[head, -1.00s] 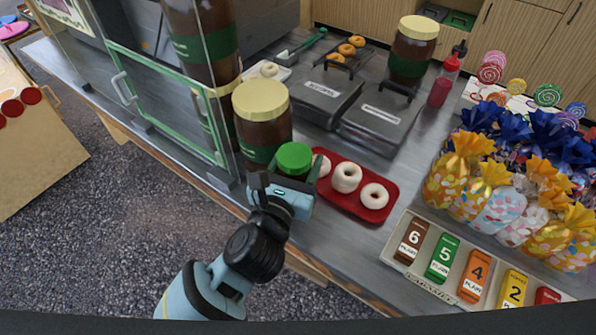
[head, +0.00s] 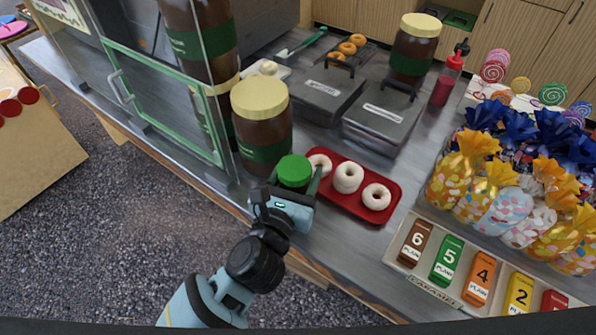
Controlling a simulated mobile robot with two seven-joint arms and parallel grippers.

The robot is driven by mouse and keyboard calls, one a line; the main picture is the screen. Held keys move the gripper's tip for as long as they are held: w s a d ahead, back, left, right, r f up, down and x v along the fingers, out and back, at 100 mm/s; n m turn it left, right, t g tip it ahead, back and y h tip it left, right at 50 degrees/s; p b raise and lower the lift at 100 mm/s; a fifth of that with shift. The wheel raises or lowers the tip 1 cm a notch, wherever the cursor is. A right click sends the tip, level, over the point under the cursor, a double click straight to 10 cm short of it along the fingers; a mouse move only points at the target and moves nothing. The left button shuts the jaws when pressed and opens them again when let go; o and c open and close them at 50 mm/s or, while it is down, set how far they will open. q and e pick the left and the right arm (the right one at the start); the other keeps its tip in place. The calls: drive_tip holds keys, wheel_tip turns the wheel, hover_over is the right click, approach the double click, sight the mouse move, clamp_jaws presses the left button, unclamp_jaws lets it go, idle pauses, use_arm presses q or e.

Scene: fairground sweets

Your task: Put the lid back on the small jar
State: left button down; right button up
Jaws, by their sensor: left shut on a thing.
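The round green lid (head: 294,171) is in the head view, near the counter's front edge, just left of the red tray. My left gripper (head: 290,187) is shut on it, with a finger on either side. The lid looks about level, its top facing up. The small jar cannot be made out; whatever is directly under the lid is hidden by the lid and my gripper. My right gripper is not in view.
A large brown jar with a cream lid (head: 260,97) stands close behind the green lid. A red tray (head: 384,217) of white doughnuts lies just right. A glass case (head: 160,90) stands left, price tags (head: 448,260) and wrapped sweets (head: 505,225) at right.

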use_arm(q)
drive_tip(key=c, duration=0.5)
unclamp_jaws()
drive_tip(key=shift+f, duration=0.15)
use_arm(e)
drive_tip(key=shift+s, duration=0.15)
use_arm(q)
drive_tip(key=shift+r, duration=0.3)
drive_tip(key=b+v, duration=0.1)
drive_tip(key=v, duration=1.1)
drive_tip(key=shift+f, duration=0.1)
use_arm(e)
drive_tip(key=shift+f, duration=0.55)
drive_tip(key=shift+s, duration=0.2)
